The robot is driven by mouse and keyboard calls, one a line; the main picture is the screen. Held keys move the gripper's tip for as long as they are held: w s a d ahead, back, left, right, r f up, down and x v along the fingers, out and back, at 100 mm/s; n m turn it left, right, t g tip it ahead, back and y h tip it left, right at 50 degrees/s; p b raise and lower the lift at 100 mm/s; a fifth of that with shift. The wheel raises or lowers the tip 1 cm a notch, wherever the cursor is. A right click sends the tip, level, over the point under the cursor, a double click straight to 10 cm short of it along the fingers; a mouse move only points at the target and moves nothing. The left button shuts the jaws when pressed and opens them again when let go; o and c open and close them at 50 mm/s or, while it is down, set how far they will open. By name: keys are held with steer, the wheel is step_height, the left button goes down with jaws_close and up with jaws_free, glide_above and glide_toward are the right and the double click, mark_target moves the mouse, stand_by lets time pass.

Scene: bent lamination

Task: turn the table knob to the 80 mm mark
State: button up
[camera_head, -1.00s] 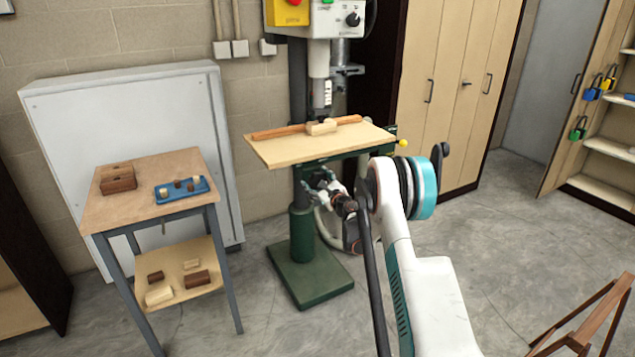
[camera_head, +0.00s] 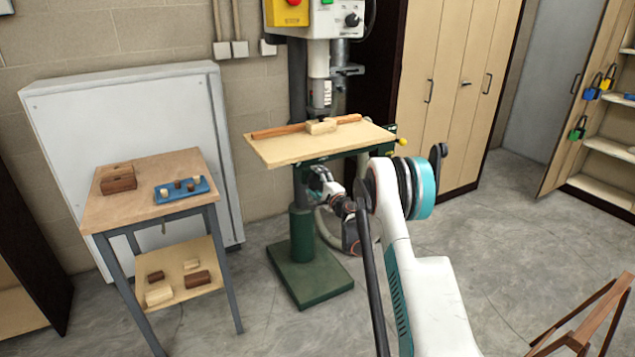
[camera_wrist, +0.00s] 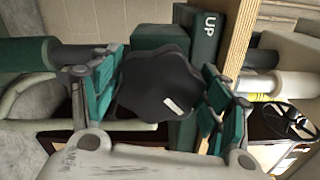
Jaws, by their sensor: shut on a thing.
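The table knob (camera_wrist: 155,85) is black and lobed, with a short white mark on its face, in the middle of the wrist view. My gripper (camera_wrist: 160,92) has its teal fingers on either side of the knob and is shut on it. In the head view my gripper (camera_head: 322,183) is under the drill press table (camera_head: 275,152), close to the green column (camera_head: 302,222). The knob cannot be made out there. No millimetre scale or 80 mm mark is readable in either view.
A wooden fence (camera_head: 280,132) and a pale block (camera_head: 321,127) lie on the drill press table. A green part marked "UP" (camera_wrist: 208,35) is beside the knob. A side bench (camera_head: 120,212) with blocks and a blue tray (camera_head: 172,197) stands left.

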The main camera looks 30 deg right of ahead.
steer(key=shift+o, duration=0.7)
steer(key=n, duration=0.3)
steer(key=f+n, duration=0.1)
steer(key=shift+s+a+n, duration=0.1)
steer(key=shift+a+n, duration=0.25)
steer(key=shift+n, duration=0.05)
steer(key=n, duration=0.2)
steer(key=shift+d+n, duration=0.15)
steer(key=shift+n, duration=0.25)
steer(key=shift+d+f+n, duration=0.1)
steer(key=shift+d+n, duration=0.1)
steer(key=shift+n, duration=0.5)
steer(key=shift+d, duration=0.15)
steer(key=o, duration=0.8)
steer(key=shift+o, duration=0.5)
steer(key=shift+d+f, duration=0.15)
steer(key=shift+s, duration=0.1)
